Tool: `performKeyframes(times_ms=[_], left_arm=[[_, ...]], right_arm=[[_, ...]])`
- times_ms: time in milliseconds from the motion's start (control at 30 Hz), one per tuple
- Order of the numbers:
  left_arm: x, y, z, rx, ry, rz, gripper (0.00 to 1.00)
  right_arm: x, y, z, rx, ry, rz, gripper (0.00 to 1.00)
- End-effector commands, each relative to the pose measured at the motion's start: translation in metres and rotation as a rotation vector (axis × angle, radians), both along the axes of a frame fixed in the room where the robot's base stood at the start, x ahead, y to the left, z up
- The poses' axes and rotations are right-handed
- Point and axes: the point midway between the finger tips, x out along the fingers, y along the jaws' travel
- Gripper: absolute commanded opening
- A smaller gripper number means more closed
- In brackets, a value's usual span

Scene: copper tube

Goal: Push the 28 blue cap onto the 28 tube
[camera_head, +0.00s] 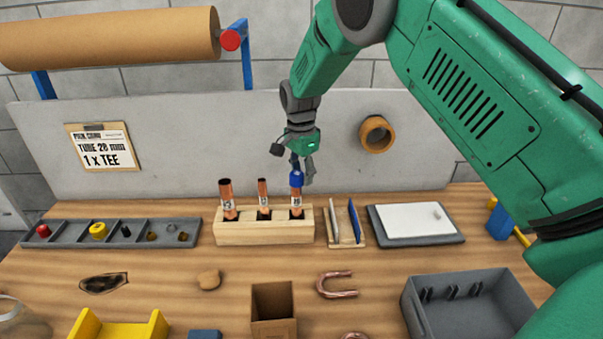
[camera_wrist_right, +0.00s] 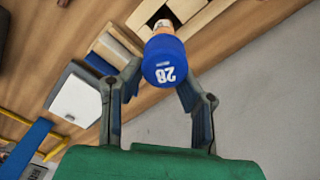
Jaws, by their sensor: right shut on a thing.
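The blue cap (camera_head: 296,180) sits at the top of the right-hand copper tube (camera_head: 296,202), which stands upright in the wooden rack (camera_head: 264,238). In the right wrist view the cap (camera_wrist_right: 163,62) faces me with a white "28" on its top. A little copper tube (camera_wrist_right: 163,25) shows just past its rim. How far the cap goes over the tube I cannot tell. My right gripper (camera_head: 302,175) comes from above, its fingers on either side of the cap and shut on it. My left gripper is in neither view.
Two other copper tubes (camera_head: 227,198) stand in the rack to the left. A holder with slim upright items (camera_head: 345,225) and a grey tray with a white pad (camera_head: 415,222) are at right. A compartment tray (camera_head: 110,233) lies left. A grey bin (camera_head: 470,305) is front right.

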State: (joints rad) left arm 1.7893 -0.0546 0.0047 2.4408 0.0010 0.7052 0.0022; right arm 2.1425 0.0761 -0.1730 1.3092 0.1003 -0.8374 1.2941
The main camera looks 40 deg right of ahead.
Motion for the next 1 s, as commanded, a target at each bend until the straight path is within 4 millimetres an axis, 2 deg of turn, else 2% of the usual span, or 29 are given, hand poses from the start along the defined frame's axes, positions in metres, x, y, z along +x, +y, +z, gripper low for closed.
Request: performKeyframes(times_ms=[500,533,600,867,1000], left_arm=[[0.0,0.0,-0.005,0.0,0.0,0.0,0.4],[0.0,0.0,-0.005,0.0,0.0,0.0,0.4],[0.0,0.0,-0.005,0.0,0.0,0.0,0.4],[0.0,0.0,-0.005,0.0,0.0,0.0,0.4],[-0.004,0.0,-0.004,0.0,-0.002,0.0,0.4]], right_arm=[[0.0,0.0,-0.014,0.0,0.001,0.0,0.1],[0.0,0.0,-0.014,0.0,0.001,0.0,0.32],[0.0,0.0,-0.013,0.0,0.001,0.0,0.53],[0.0,0.0,-0.013,0.0,0.001,0.0,0.53],[0.001,0.0,-0.006,-0.001,-0.002,0.0,0.53]])
